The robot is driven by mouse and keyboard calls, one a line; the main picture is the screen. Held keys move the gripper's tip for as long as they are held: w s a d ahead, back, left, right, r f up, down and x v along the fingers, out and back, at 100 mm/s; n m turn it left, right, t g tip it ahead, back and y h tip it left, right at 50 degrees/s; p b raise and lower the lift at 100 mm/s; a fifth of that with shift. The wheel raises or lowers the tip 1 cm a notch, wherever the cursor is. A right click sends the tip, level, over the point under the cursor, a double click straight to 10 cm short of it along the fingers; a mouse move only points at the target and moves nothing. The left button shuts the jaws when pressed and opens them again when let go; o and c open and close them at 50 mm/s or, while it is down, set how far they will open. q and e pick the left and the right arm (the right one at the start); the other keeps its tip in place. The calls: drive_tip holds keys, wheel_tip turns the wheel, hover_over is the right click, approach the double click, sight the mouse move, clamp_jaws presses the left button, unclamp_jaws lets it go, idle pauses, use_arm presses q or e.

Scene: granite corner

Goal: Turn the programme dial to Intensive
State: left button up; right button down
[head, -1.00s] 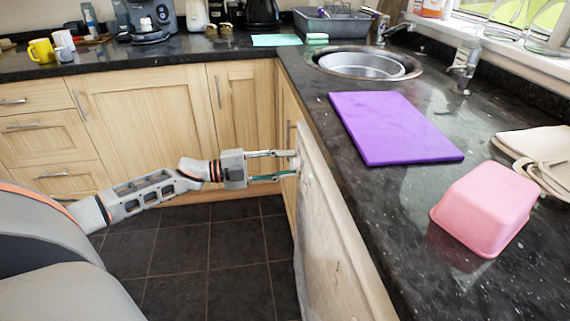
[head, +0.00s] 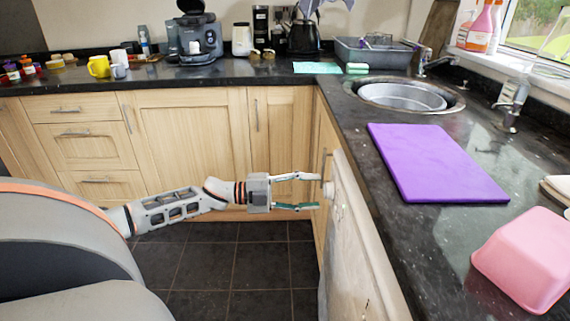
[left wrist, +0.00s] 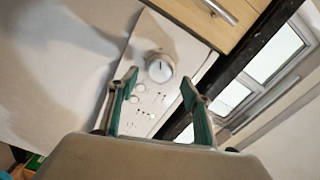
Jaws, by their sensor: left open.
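The programme dial (left wrist: 159,70) is a round white knob with a dark pointer line, on the pale control panel of the appliance (left wrist: 60,75). In the wrist picture the pointer stands nearly upright; no programme names are legible. In the head view the dial (head: 328,190) is small, at the upper edge of the appliance front (head: 350,235). My left gripper (head: 318,191) is open, its tips close to the dial, one above and one below. In the left wrist view the fingers (left wrist: 160,78) stand apart around empty space, with the dial just beyond.
The dark granite worktop (head: 350,130) overhangs close above the panel. On it are a purple board (head: 437,163), a pink tub (head: 527,262) and a sink (head: 402,97). Wooden cupboards (head: 190,140) stand behind my arm. The tiled floor (head: 235,270) is clear.

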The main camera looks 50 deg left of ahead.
use_arm(q)
drive_tip(key=v, duration=0.9)
drive_tip(key=shift+s+a, duration=0.15)
drive_tip(key=shift+s, duration=0.1)
